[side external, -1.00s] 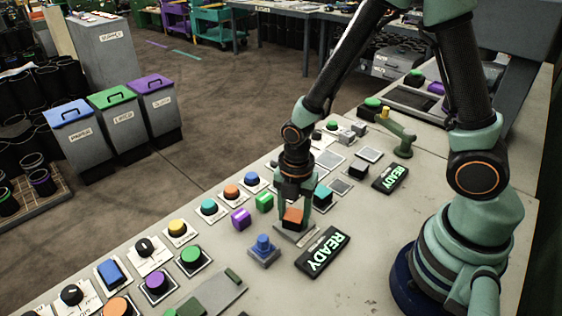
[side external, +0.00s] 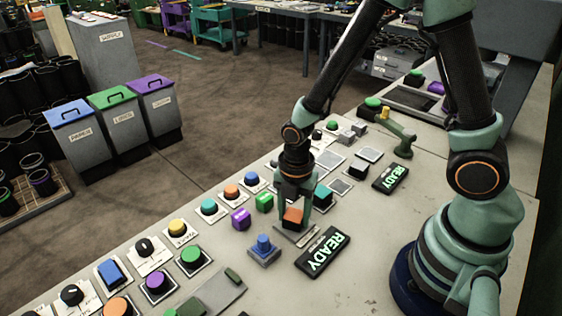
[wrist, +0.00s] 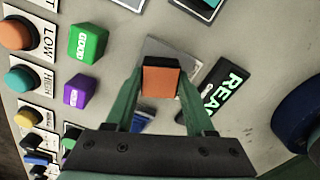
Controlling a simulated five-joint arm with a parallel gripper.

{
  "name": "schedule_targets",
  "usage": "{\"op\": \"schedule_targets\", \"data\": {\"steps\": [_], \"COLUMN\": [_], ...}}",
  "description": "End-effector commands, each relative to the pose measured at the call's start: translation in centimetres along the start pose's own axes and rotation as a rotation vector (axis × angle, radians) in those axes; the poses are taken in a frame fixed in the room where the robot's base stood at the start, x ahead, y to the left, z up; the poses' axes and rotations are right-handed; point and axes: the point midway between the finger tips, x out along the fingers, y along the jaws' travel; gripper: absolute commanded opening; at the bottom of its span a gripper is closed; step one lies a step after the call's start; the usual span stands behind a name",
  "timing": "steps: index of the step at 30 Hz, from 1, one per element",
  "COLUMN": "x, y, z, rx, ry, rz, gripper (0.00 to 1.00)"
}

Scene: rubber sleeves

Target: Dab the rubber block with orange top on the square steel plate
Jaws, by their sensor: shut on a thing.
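The rubber block with the orange top (side external: 293,216) is between the fingers of my gripper (side external: 296,212), which is shut on it. The wrist view also shows the block (wrist: 160,79) gripped between both fingertips, orange face toward the camera. A grey square plate (side external: 283,233) lies on the bench directly below the block, partly hidden by the block and fingers. Its bare part also shows in the wrist view (wrist: 166,48), beyond the block. The block is very low over this plate; I cannot tell whether they touch.
A black READY sign (side external: 322,251) lies close beside the plate. More square plates (side external: 328,160) lie farther back. Bare bench is free at the front right.

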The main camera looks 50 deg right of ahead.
Motion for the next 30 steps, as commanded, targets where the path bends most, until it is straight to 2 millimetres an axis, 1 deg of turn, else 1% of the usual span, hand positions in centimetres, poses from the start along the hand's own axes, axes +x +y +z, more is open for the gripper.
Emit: {"op": "schedule_targets", "data": {"steps": [2,5,30], "x": [0.1,-0.4,-6.7], "y": [-0.2,-0.1,0.1], "z": [0.0,0.0,0.0], "rx": [0.000,0.000,0.000], "ry": [0.001,0.001,0.000], "rz": [-0.004,-0.003,0.001], "gripper": [0.05,0.05,0.05]}}
